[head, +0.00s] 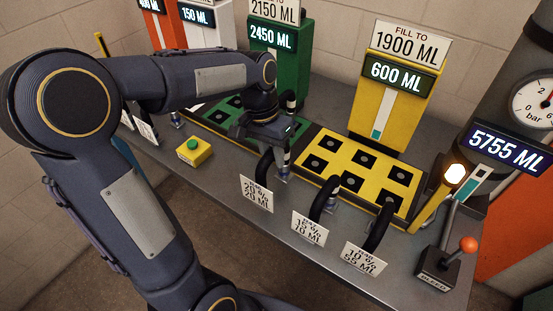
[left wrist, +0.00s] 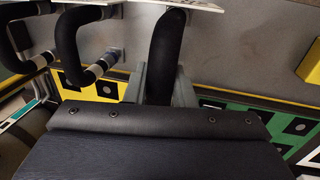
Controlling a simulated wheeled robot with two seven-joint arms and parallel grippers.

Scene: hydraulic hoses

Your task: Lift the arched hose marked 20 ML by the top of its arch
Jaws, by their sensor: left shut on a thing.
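The arched black hose marked 20 ML (head: 264,168) stands at the front of the bench, with its white card (head: 256,194) before it and a banded end at its right. My left gripper (head: 276,146) is above it, pointing down, shut on the upper part of the arch. In the left wrist view the black hose (left wrist: 165,50) runs between the two grey fingers (left wrist: 160,88). The exact grip spot is partly hidden by the gripper body. I cannot tell whether the hose is clear of the bench. My right gripper is not in view.
Two more arched hoses, marked 70 ML (head: 322,198) and 55 ML (head: 379,228), stand to the right. A yellow socket block (head: 336,147) and a green one (head: 219,123) lie behind. A yellow button box (head: 194,153) is at left, a red-knobbed lever (head: 468,244) at far right.

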